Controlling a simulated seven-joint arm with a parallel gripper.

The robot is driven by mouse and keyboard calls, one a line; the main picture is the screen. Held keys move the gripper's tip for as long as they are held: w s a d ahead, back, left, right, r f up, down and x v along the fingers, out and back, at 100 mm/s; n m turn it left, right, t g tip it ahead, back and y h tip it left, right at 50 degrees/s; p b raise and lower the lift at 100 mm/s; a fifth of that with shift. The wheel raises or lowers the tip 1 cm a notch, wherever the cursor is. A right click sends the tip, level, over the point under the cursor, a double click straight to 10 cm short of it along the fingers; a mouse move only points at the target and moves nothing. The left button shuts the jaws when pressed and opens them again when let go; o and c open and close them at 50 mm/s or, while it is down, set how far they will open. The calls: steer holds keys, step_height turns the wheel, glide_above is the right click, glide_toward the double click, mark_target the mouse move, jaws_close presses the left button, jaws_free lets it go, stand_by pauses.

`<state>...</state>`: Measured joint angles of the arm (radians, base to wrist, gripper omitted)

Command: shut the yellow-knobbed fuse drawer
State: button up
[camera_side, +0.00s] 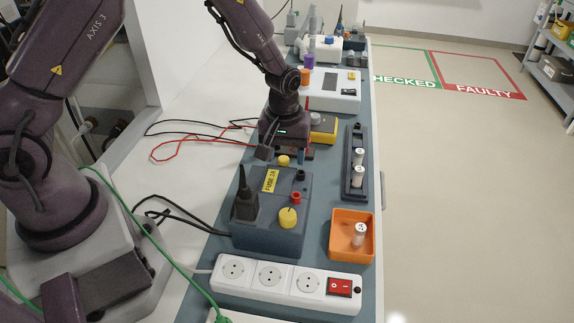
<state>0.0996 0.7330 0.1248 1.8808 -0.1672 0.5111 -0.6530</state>
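A blue-grey box (270,240) with a yellow fuse label (271,181) stands on the bench mat. A yellow knob (284,160) shows at the box's far edge, just below my gripper. A larger yellow knob (288,217) sits on the box's near right part. The fuse drawer itself cannot be made out clearly, nor how far it is out. My gripper (285,153) points down at the far side of the box. Its fingers appear spread to either side of the small knob; contact cannot be told.
A black plug (245,200) and a red socket (296,197) stand up from the box. A white power strip (255,280) lies in front. An orange tray (340,232) and a dark holder (348,180) with white cylinders are on the right. Cables lie left; more devices stand behind.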

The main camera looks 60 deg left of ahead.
steer(key=shift+s+d+f, duration=0.35)
steer(key=shift+s+f, duration=0.25)
steer(key=shift+f, duration=0.2)
steer(key=shift+r+g, duration=0.3)
steer(key=shift+r, duration=1.25)
steer(key=shift+w+a+r, duration=0.1)
steer(key=shift+r, duration=0.7)
steer(key=shift+w+a+r, duration=0.1)
steer(key=shift+r, duration=0.65)
steer(key=shift+s, duration=0.1)
